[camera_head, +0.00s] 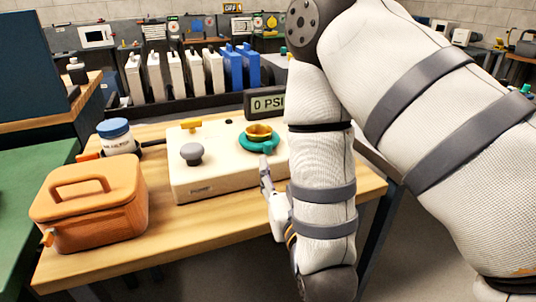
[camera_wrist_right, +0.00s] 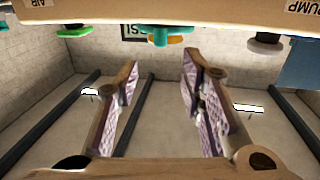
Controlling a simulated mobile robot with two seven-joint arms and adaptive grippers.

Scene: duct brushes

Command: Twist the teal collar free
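The teal collar (camera_head: 246,144) sits around a brass fitting (camera_head: 259,131) on top of the cream pump box (camera_head: 215,180). In the right wrist view, which is upside down, the collar (camera_wrist_right: 160,37) shows at the top middle, beyond the fingertips. My right gripper (camera_head: 266,172) is beside the front right of the box, just below the collar in the picture. In the wrist view its two fingers (camera_wrist_right: 160,68) stand apart with nothing between them. The fingers look apart from the collar. My left gripper is not in view.
A grey knob (camera_head: 191,154) and a yellow handle (camera_head: 191,124) are on the box. A "0 PSI" display (camera_head: 267,103) stands behind it. An orange case (camera_head: 90,205) and a blue-capped jar (camera_head: 117,137) are at left. The wooden table (camera_head: 190,238) is clear in front.

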